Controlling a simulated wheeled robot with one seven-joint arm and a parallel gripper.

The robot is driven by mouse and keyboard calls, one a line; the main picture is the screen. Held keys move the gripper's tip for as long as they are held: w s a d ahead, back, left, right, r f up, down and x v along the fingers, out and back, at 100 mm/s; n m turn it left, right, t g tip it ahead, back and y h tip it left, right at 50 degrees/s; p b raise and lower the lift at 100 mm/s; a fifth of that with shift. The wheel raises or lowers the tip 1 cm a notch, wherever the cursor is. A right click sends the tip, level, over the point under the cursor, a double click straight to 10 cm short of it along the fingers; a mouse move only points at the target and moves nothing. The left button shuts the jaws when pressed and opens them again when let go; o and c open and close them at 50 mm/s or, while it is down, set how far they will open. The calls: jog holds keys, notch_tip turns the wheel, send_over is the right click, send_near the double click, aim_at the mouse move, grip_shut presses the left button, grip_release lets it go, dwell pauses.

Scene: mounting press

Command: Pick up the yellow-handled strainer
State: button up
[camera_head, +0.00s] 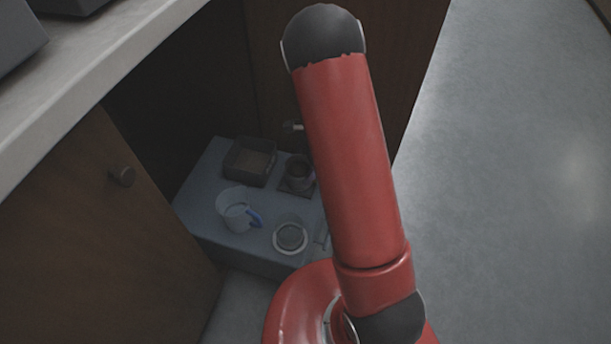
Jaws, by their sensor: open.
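A round strainer-like piece (290,237) with a pale rim and a grey mesh-like middle lies near the front edge of a low grey-blue shelf, in the cabinet recess. A small pale handle-like part (322,239) shows to its right, close to my arm. I see no yellow on it, and I cannot tell whether the two are joined. My red arm stands just right of the shelf and covers part of its right side. My gripper is not visible.
A clear jug (233,211) with a blue handle stands left of the round piece. Behind are a dark square container (248,161) and a dark cup (298,171). A wooden door (75,235) and pale counter (110,65) border the left. Open floor (500,200) lies right.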

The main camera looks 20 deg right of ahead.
aim_at(301, 172)
jog(key=shift+x, duration=1.55)
jog(key=shift+d, duration=0.15)
jog(key=shift+c, duration=0.4)
jog(key=c, duration=0.6)
jog(key=shift+o, duration=0.2)
jog(key=shift+r, duration=0.1)
